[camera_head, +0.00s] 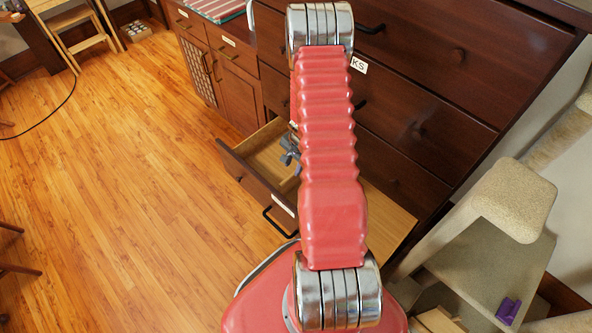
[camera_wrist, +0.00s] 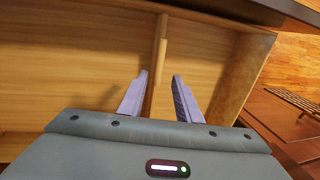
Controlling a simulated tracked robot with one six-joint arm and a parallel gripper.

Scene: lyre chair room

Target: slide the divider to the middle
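The drawer (camera_head: 236,164) is pulled out low in the dark cabinet. Its wooden inside (camera_wrist: 70,75) fills much of the wrist view. The divider (camera_wrist: 161,40) is a thin light-wood strip standing in the drawer, nearer the right end wall (camera_wrist: 245,75) than the left of that view. My gripper (camera_wrist: 160,76) is open, with one purple-grey finger on each side of the divider. The left finger is close to it; I cannot tell whether they touch. The right finger has a small gap.
Closed dark drawers (camera_head: 425,75) rise above the open one. A beige carpeted cat tree (camera_head: 515,200) with a purple object (camera_head: 508,310) stands at the right. A wooden stool (camera_head: 78,30) stands far back.

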